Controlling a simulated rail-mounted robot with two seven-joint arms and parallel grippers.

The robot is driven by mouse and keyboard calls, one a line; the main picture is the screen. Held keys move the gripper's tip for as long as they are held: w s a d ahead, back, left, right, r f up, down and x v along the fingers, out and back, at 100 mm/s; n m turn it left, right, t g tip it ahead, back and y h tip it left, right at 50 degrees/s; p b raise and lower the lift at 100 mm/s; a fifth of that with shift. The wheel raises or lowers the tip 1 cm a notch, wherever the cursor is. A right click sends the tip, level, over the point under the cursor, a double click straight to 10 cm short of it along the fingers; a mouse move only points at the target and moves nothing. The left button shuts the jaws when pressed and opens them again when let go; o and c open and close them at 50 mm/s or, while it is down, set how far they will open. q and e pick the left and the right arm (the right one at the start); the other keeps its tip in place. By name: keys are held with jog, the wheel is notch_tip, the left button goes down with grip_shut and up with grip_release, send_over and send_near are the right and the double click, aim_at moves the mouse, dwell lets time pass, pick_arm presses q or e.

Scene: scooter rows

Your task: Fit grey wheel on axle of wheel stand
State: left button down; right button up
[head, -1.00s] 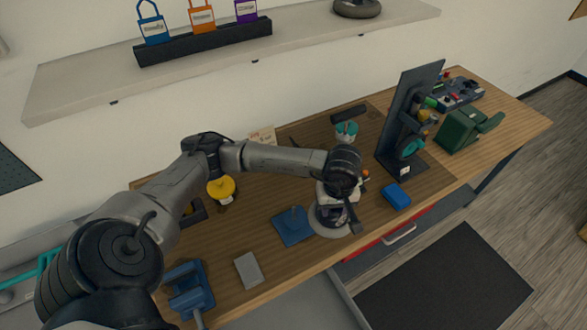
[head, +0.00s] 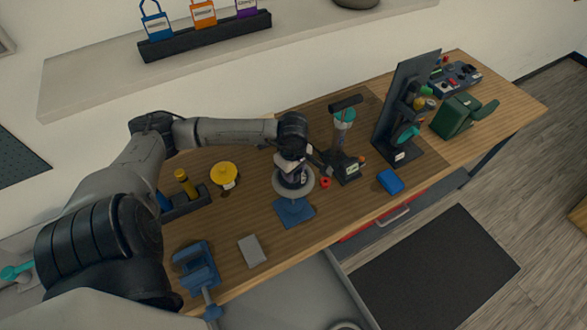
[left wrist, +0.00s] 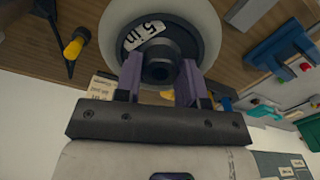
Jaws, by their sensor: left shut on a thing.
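The grey wheel (head: 283,190) has a pale grey tyre and a dark centre. In the left wrist view the wheel (left wrist: 112,38) carries a "5 in" label. My left gripper (head: 291,173) is shut on its dark hub; both fingers (left wrist: 160,82) lie on either side of the hub. The wheel stand shows in the head view as a blue base (head: 296,214) on the table. The wheel is over the far part of this base. The axle is hidden, so I cannot tell whether the wheel touches it or is around it. My right gripper is not in view.
A dark-based device (head: 347,169) with a teal top and a small red part (head: 325,182) stand close right of the wheel. A yellow round thing (head: 223,175) is left. A grey block (head: 253,250) and blue vise (head: 196,264) are nearer the front. A blue box (head: 390,180) lies right.

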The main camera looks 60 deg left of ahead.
pick_arm(q)
jog(key=shift+f+b, duration=1.3)
jog(key=shift+f, duration=1.3)
jog(key=shift+b, duration=0.35)
jog(key=shift+f+b, duration=0.25)
jog(key=shift+b, duration=0.15)
jog(key=shift+b, duration=0.3)
jog(key=shift+f+b, duration=0.75)
jog(key=shift+f, duration=0.05)
jog(key=shift+f+b, duration=0.7)
jog(key=shift+f, duration=0.05)
